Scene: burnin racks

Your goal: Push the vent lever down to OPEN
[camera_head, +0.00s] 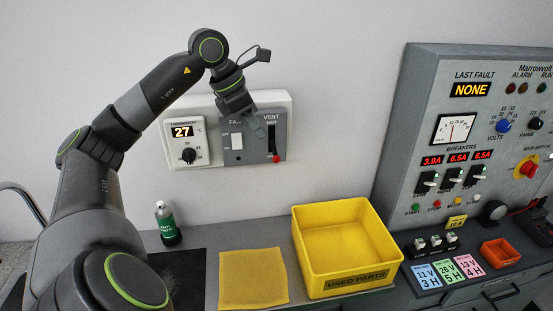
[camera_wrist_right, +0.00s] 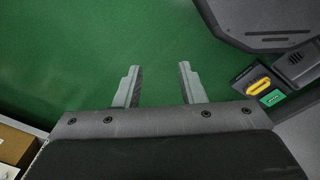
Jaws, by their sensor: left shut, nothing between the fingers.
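The vent lever's red knob (camera_head: 276,159) is at the lower end of its dark slot on the grey fan and vent panel (camera_head: 240,155), which is mounted on the wall. The label at the top of the slot seems to read SHUT; the lower label is too small to read. My left gripper (camera_head: 256,120) is shut and empty, in front of the panel's upper part, above and left of the knob and apart from it. It hides part of the FAN label. My right gripper (camera_wrist_right: 159,80) is open and empty in the right wrist view, over a green surface.
A thermostat (camera_head: 182,128) reading 27 is left of the panel. Below are a green bottle (camera_head: 167,222), a yellow cloth (camera_head: 252,278) and a yellow used-parts bin (camera_head: 345,215) on the counter. A control console (camera_head: 425,120) stands at the right. The wall around the panel is clear.

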